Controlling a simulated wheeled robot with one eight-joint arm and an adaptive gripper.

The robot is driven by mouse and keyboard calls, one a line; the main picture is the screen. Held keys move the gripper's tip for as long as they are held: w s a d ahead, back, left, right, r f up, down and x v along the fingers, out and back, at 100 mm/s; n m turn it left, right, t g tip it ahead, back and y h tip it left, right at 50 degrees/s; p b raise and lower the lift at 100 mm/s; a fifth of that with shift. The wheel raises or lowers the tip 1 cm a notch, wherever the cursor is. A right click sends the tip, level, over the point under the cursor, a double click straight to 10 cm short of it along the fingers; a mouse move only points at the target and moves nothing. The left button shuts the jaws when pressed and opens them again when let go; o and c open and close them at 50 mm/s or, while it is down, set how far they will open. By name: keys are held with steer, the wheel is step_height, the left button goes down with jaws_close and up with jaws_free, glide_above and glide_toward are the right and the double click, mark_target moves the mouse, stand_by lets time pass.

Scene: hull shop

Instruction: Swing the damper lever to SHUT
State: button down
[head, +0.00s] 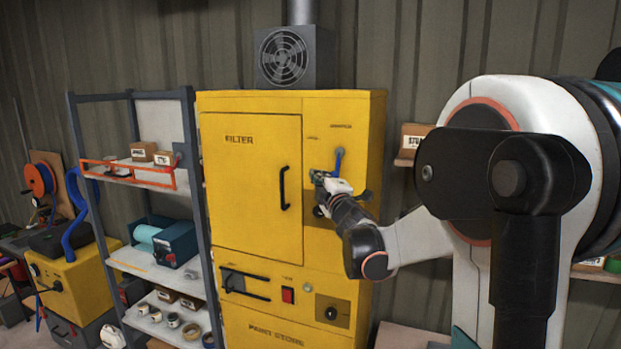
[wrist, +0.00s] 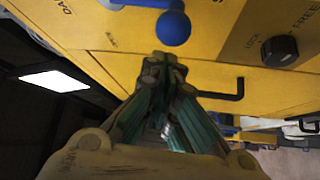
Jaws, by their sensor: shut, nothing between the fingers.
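The blue damper lever (head: 338,160) is on the yellow cabinet's right-hand panel, hanging roughly downward below a small label. In the wrist view its round blue knob (wrist: 173,27) lies just beyond my fingertips, with its arm running off to the upper left. My gripper (head: 318,177) is shut and empty, in front of the panel and beside the lever's lower end. In the wrist view the closed fingertips (wrist: 165,62) point toward the knob; I cannot tell whether they touch it. The SHUT mark is not readable.
A black LOCK/FREE knob (wrist: 279,50) sits on the same panel. The FILTER door (head: 250,190) with its black handle (head: 284,188) is to the left. A grey shelf rack (head: 130,98) stands further left, and small boxes sit on a wall shelf to the right.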

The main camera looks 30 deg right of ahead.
steer(key=shift+d+f, duration=0.2)
steer(key=shift+d, duration=0.15)
steer(key=shift+s, duration=0.2)
steer(key=shift+s+d+f+b, duration=0.15)
steer(key=shift+s+d+b, duration=0.3)
steer(key=shift+b, duration=0.15)
